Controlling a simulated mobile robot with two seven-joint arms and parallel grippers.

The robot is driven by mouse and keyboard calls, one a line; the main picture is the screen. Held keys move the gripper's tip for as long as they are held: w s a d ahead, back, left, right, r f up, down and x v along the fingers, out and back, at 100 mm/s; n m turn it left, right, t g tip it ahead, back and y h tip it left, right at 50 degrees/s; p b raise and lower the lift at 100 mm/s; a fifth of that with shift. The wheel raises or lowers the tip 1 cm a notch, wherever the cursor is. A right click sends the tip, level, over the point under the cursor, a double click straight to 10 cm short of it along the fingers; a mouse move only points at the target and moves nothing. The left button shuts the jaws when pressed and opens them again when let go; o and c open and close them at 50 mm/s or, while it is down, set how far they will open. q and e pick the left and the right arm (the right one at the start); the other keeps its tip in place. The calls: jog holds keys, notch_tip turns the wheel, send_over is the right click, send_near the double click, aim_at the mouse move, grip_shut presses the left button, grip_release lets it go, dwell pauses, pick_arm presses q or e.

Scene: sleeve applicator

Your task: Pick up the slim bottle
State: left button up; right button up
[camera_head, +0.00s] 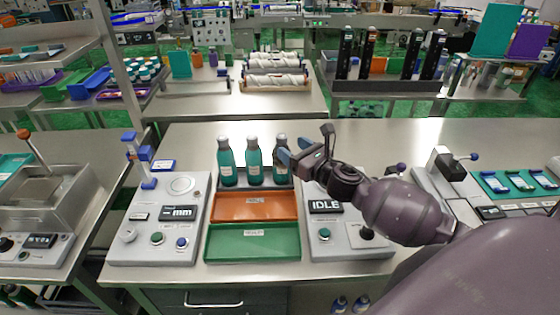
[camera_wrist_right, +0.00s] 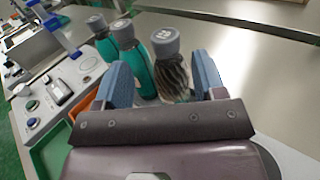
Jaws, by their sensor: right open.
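Three grey-capped bottles stand upright in a row at the back of a tray on the bench. The left bottle (camera_head: 226,163) and middle bottle (camera_head: 253,163) are teal with white labels. The right bottle (camera_head: 281,149) is partly hidden by my gripper; in the wrist view its body (camera_wrist_right: 173,78) looks dark and streaked. I cannot tell for sure which is the slim one. My right gripper (camera_head: 304,146) is open, its blue fingers at the right bottle. In the wrist view the right bottle shows between the fingers (camera_wrist_right: 164,78), with no clear contact.
An orange bin (camera_head: 240,207) and a green bin (camera_head: 252,243) lie in front of the bottles. A panel reading "mm" (camera_head: 160,225) stands to the left, and an "IDLE" panel (camera_head: 325,232) to the right. Bare bench (camera_head: 300,132) lies behind the bottles.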

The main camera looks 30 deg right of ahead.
aim_at(278, 136)
jog(key=shift+w+a, duration=0.15)
jog(key=shift+w, duration=3.65)
grip_shut()
